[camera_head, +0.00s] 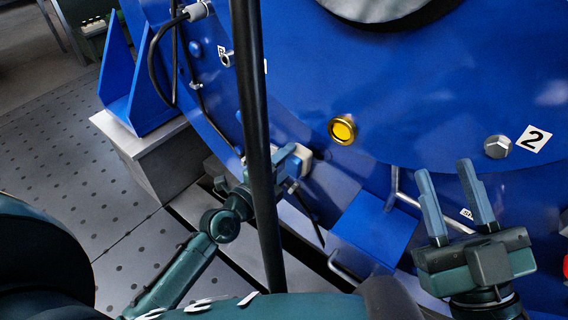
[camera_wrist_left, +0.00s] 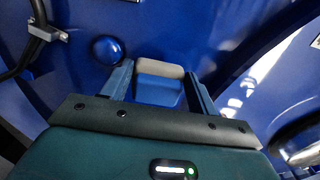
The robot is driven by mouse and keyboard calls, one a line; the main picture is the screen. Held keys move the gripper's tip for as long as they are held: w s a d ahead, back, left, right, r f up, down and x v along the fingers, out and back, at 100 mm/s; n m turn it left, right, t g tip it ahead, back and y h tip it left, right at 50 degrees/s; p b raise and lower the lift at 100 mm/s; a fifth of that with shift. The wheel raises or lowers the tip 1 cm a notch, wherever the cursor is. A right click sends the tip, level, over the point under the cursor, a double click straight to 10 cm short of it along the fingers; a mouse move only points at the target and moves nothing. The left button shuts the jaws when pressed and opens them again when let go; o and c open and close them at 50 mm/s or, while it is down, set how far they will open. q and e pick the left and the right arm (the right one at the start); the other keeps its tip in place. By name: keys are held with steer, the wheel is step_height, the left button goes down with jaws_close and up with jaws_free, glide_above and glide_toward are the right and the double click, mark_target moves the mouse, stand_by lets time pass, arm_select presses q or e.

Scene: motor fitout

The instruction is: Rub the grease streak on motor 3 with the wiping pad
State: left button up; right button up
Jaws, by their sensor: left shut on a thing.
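My left gripper (camera_head: 288,158) is low beside the big blue motor housing (camera_head: 420,70), partly behind a dark upright bar. It is shut on the wiping pad (camera_head: 306,163), a blue block with a pale pad face. In the left wrist view the pad (camera_wrist_left: 158,88) sits between the two fingers of my left gripper (camera_wrist_left: 160,78), its pale side toward the blue surface. I cannot tell whether it touches that surface. My right gripper (camera_head: 456,190) is open and empty, fingers up, in front of the housing. I make out no grease streak or number 3.
The dark bar (camera_head: 256,130) crosses the head view. A blue bracket (camera_head: 140,85) stands on a grey block at left. A blue knob (camera_wrist_left: 107,49) is near the pad.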

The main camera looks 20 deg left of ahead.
arm_select(q)
steer(key=shift+x, duration=0.95)
